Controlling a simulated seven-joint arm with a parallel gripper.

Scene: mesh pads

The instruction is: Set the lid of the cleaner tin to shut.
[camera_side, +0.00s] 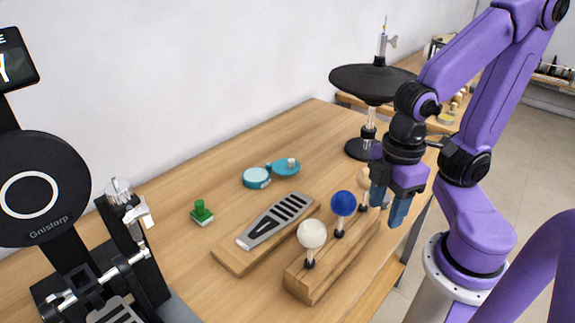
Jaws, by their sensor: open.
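The cleaner tin (256,178) is a small round teal tin with a pale top, standing on the wooden table near its middle. Its lid (281,170) is a teal disc reaching out to the tin's right, swung open and lying low. A small pale knob stands up from the lid. My gripper (388,204) is open and empty, pointing down with blue fingers. In the picture it is well to the right of the tin and lid, above the right part of the table.
A wooden rack (325,272) holds mallets with a white head (312,233), a blue head (343,203) and a beige one partly behind my gripper. A metal pedal plate (275,220), a green piece (201,212), a cymbal stand (372,83) and a drum pedal (97,262) stand around.

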